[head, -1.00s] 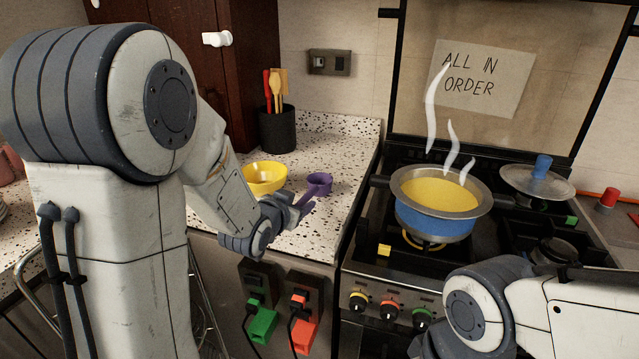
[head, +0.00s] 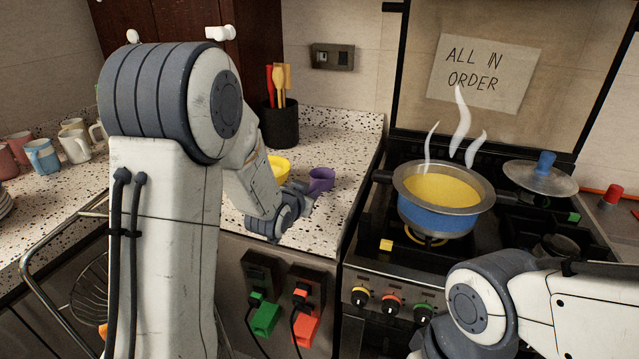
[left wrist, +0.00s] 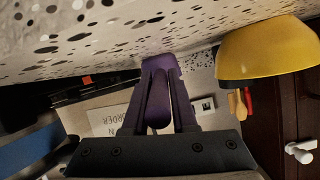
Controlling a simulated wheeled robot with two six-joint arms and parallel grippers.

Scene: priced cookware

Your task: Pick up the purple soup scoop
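The purple soup scoop (head: 321,179) rests on the speckled counter, to the right of the yellow bowl. In the left wrist view, the purple scoop (left wrist: 158,97) lies between the two fingers of my left gripper (left wrist: 157,85), its handle toward the palm. Narrow gaps seem to show on both sides of the handle, so the fingers look open around it. In the head view my left gripper (head: 300,193) is at the scoop's near left side and hides its handle. My right arm is at the lower right; its gripper is out of view.
The yellow bowl (head: 281,166) stands close to the left gripper; it also shows in the left wrist view (left wrist: 265,55). A black utensil holder (head: 279,124) is behind. A steaming blue pot (head: 436,216) sits on the stove to the right. Several mugs (head: 42,156) are at left.

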